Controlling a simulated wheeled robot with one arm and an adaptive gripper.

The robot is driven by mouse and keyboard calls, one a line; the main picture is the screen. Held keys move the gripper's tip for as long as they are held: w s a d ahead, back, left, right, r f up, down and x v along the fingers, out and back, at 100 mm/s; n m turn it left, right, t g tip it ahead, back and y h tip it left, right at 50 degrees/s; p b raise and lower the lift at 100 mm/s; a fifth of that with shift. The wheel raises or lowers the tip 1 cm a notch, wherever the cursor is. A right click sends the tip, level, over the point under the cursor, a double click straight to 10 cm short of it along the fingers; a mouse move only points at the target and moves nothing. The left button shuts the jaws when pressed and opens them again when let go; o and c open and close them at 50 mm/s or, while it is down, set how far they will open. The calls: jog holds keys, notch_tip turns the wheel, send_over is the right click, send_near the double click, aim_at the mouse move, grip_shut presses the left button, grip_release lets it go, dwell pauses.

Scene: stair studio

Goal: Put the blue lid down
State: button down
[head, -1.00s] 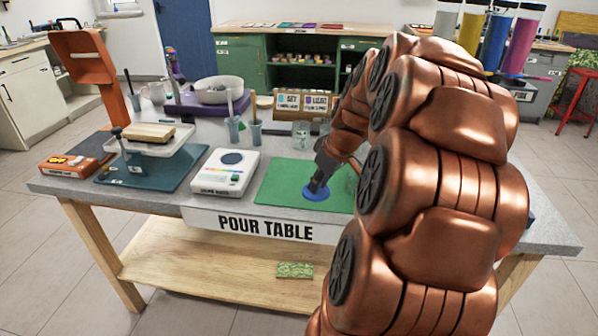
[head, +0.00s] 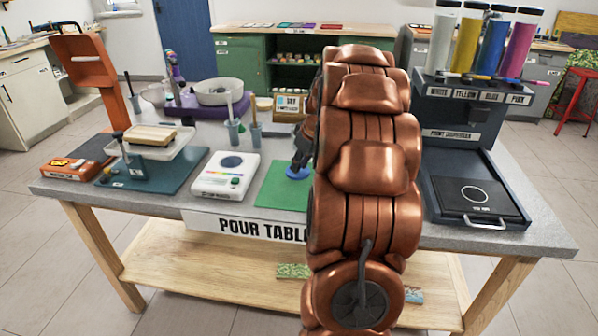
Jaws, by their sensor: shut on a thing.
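The blue lid (head: 297,173) is a small flat disc over the green mat (head: 275,196) on the table marked POUR TABLE. My gripper (head: 299,166) points down and is shut on the lid. The lid shows just left of my copper arm, near the mat's upper part. I cannot tell whether the lid touches the mat or hangs slightly above it. My arm hides the right part of the mat and some of the fingers.
A white device with a dark blue disc (head: 226,176) stands left of the mat. Cups with tools (head: 234,130) stand behind. A dark paint dispenser (head: 470,150) with coloured tubes stands on the right. The front left of the mat is bare.

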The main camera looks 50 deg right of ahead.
aim_at(300, 171)
jog(key=shift+w+d, duration=0.15)
jog(key=shift+w, duration=0.15)
jog(key=shift+f+p, duration=0.3)
jog(key=shift+f, duration=1.45)
jog(key=shift+f, duration=0.25)
jog(key=c, duration=1)
grip_release()
jog(key=shift+r, duration=0.1)
jog(key=shift+c, duration=0.2)
jog(key=shift+r, duration=0.1)
